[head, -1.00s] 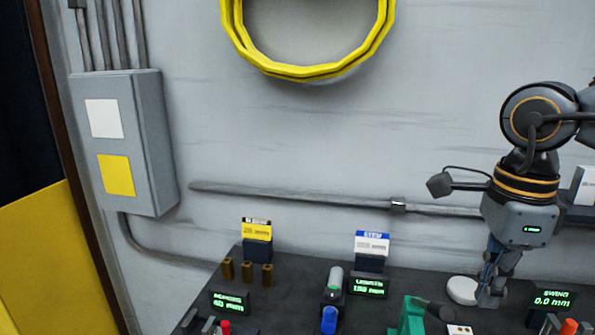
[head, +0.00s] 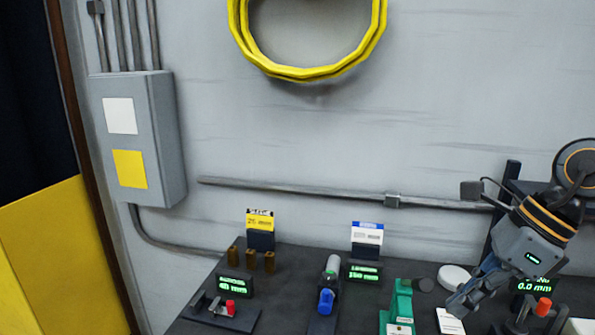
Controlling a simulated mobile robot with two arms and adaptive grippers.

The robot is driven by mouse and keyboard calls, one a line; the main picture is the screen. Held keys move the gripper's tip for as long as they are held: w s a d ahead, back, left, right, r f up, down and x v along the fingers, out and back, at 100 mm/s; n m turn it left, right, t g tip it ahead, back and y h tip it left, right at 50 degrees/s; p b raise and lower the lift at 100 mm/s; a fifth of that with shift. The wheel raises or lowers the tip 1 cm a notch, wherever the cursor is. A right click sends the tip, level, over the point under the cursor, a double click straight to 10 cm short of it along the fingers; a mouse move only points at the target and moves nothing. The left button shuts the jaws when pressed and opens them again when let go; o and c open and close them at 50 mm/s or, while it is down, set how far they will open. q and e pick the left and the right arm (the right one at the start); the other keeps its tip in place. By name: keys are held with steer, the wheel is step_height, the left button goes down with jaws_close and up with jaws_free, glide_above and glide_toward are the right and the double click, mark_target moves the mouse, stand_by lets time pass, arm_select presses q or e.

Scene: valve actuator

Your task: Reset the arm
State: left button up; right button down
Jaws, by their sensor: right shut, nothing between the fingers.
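My right arm comes in from the right in the head view. Its grey wrist body with an orange ring and a green light is tilted, pointing down and left. My right gripper (head: 460,304) is shut and empty, over the bench near a white card (head: 450,321) and a green device (head: 401,308). I cannot tell whether its tips touch anything. My left gripper is not in view.
The dark bench (head: 290,270) holds a blue-handled valve (head: 327,299), a red-knobbed fixture (head: 229,307), brown pegs (head: 251,261), a white round piece (head: 453,278), and another red-knobbed fixture (head: 542,307). A yellow hose (head: 305,73) hangs on the wall. A grey electrical box (head: 163,140) is at left.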

steer(key=w+d+f+m+t+y, duration=0.45)
steer(key=w+m+t, duration=0.35)
steer(key=m+t, duration=0.65)
steer(key=s+d+f+m+h, duration=0.2)
steer(key=d+f+m+h, duration=0.25)
steer(key=f+m, duration=0.4)
steer(key=s+d+f+m+h, duration=0.1)
steer(key=d+f+m+h, duration=0.4)
steer(key=m, duration=0.6)
steer(key=s+a+f+m+g+h, duration=0.35)
steer(key=s+f+m+g, duration=0.25)
steer(key=s+f+m, duration=0.45)
steer(key=s+a+f+m+g+y, duration=0.2)
steer(key=s+a+f+g+y, duration=0.2)
steer(key=s+a+f+g, duration=0.55)
steer(key=s+a+f+t, duration=0.1)
steer(key=s+a+f, duration=0.1)
steer(key=f, duration=1.1)
steer(key=s+a+f+t, duration=0.1)
steer(key=s+f, duration=0.1)
steer(key=f, duration=1.2)
steer(key=s+d+f+g, duration=0.1)
steer(key=s+d+f, duration=0.1)
steer(key=s+f, duration=1.2)
steer(key=shift+s+d+f, duration=0.15)
steer(key=shift+s+d, duration=0.2)
steer(key=shift+s, duration=0.75)
